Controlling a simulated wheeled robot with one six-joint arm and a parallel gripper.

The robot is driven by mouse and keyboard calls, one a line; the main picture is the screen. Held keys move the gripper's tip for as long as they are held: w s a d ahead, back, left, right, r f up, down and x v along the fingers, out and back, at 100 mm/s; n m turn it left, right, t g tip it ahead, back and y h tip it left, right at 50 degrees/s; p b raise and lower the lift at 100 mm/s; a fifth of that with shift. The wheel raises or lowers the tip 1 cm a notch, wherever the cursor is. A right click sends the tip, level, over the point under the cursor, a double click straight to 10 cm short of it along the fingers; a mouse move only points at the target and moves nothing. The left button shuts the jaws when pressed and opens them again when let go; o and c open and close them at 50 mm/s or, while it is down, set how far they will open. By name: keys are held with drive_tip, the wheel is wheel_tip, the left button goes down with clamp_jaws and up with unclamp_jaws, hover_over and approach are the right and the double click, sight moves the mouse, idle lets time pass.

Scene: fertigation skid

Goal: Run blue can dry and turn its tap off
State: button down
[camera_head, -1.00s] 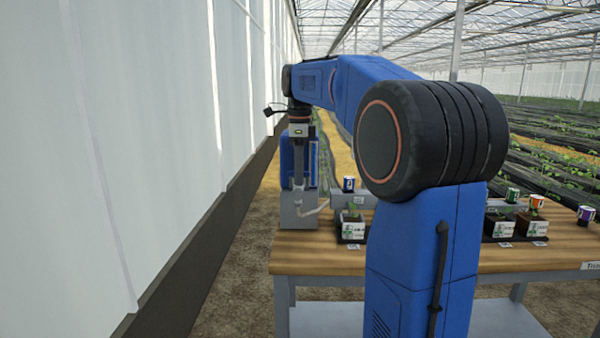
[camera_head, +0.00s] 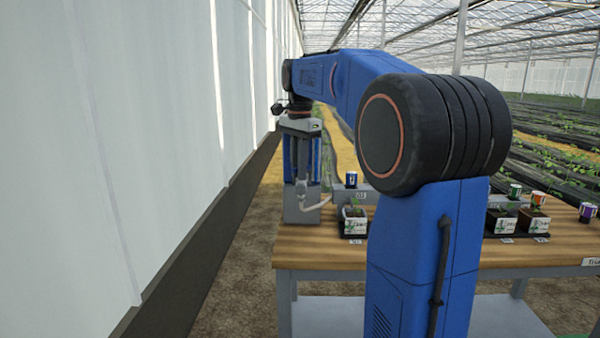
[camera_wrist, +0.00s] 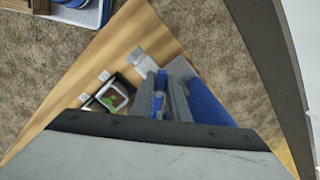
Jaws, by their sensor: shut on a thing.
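The blue can (camera_head: 316,160) stands upright on a grey stand (camera_head: 300,212) at the left end of the bench. A pale bent spout or hose (camera_head: 318,203) comes off its lower front. My gripper (camera_head: 302,183) points down in front of the can and hides part of it. In the wrist view my gripper (camera_wrist: 161,100) is shut on a narrow blue part (camera_wrist: 161,80), which looks like the tap handle. The can (camera_wrist: 208,102) is just right of the fingers there. The tap's position and any flow are too small to tell.
A potted seedling (camera_head: 354,222) sits on a black tray right of the stand. A small blue-and-white cup (camera_head: 351,179) stands on a grey block behind it. More pots and cups are at the bench's right (camera_head: 520,215). A pale wall (camera_head: 140,150) runs close along the left.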

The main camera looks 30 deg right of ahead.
drive_tip(key=n, duration=0.2)
drive_tip(key=f+n, duration=0.1)
drive_tip(key=n, duration=0.1)
drive_tip(key=d+n, duration=0.1)
drive_tip(key=n, duration=0.1)
drive_tip(key=shift+f, duration=0.4)
drive_tip(key=n, duration=0.5)
drive_tip(key=shift+w+d, duration=0.15)
drive_tip(key=c, duration=1.6)
unclamp_jaws()
drive_tip(key=shift+f, duration=0.1)
drive_tip(key=shift+c, duration=0.2)
drive_tip(key=r, duration=0.9)
drive_tip(key=shift+w+r, duration=0.1)
drive_tip(key=shift+w, duration=0.1)
drive_tip(key=shift+s+r, duration=0.1)
drive_tip(key=shift+r, duration=0.45)
